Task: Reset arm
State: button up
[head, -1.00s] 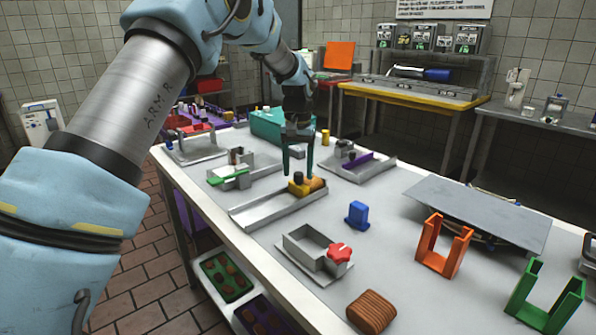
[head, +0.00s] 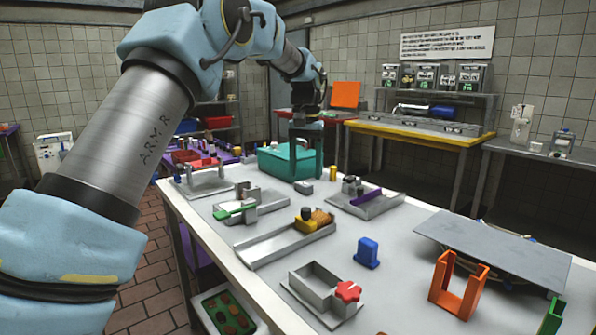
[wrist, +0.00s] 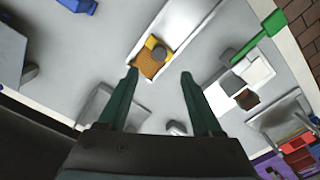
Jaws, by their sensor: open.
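My gripper (head: 305,152) is above the far part of the white table (head: 222,267), in front of the teal bin in the head view. Its dark green fingers are apart and nothing is between them. In the wrist view, the open gripper (wrist: 160,85) points down toward the table. A metal tray (head: 262,246) holds a yellow block with a black knob (head: 306,221) and a brown ridged piece (head: 322,217). The brown piece also shows in the wrist view (wrist: 150,66), beyond the fingertips.
A teal bin (head: 275,164), a fixture with a green handle (head: 235,211) and one with a purple bar (head: 366,196) stand around the gripper. Nearer are a blue block (head: 367,253), a metal box with a red knob (head: 347,291) and an orange bracket (head: 457,290).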

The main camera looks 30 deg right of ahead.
jog(key=w+a+f+n, duration=0.1)
jog(key=a+f+n, duration=0.1)
jog(key=a, duration=1.2)
jog(key=a+f+n, duration=0.2)
jog(key=a+f, duration=0.1)
jog(key=a, duration=1)
jog(key=s+a+f+n, duration=0.2)
jog(key=s+a, duration=0.4)
jog(key=a, duration=0.2)
jog(key=s+a+f+n+t, duration=0.1)
jog(key=s+a+f, duration=0.2)
jog(key=s+a, duration=0.4)
jog(key=shift+a+f+n+t, duration=0.3)
jog(key=shift+a+f+n, duration=0.1)
jog(key=shift+a, duration=0.85)
